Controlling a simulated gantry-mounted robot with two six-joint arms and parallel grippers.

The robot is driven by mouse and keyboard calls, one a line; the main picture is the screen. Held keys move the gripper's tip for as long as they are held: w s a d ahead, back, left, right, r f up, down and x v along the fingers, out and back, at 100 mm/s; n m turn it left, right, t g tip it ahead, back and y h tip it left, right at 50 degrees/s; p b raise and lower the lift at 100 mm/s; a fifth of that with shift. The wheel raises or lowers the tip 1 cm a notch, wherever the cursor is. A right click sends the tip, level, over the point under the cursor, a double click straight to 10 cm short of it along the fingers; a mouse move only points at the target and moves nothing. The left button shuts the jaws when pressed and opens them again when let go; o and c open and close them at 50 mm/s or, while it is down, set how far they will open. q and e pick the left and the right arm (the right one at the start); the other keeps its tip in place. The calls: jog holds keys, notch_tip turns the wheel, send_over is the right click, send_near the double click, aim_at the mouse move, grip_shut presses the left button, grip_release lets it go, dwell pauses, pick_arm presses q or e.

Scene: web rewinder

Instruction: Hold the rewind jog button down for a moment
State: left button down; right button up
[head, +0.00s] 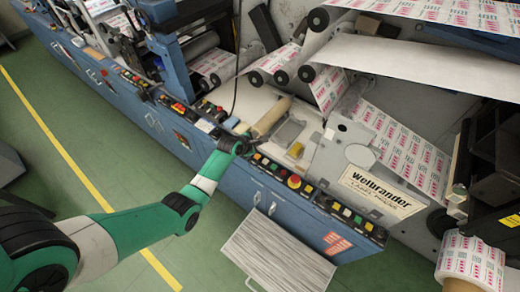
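A row of control buttons (271,168) runs along the blue machine's front edge, with red, yellow, green and black caps. A second button group (345,213) sits further right, under the Webrander plate. The labels are too small to read, so I cannot tell which one is the rewind jog button. My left gripper (243,137) is at the end of the green arm, over the panel edge at the left end of the first button row. Its fingers are small and dark, and I cannot tell whether they are open or touch a button. My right gripper is out of view.
A red mushroom button (294,182) sits within the row. A tan roller (271,116) lies just behind my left gripper. Printed web (400,145) runs over rollers at the right, and a label roll (470,262) stands bottom right.

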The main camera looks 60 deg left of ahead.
pick_arm(q)
jog(key=shift+s+a+r, duration=0.35)
jog(key=shift+s+a, duration=0.15)
jog(key=shift+a, duration=0.1)
jog(key=b, duration=0.7)
send_over(255, 158)
notch_tip(255, 158, down, 8)
jog(key=shift+d+r, duration=0.1)
jog(key=shift+f+b, duration=0.5)
jog(key=shift+b, duration=0.05)
dwell(1.0)
jog(key=shift+f, duration=0.4)
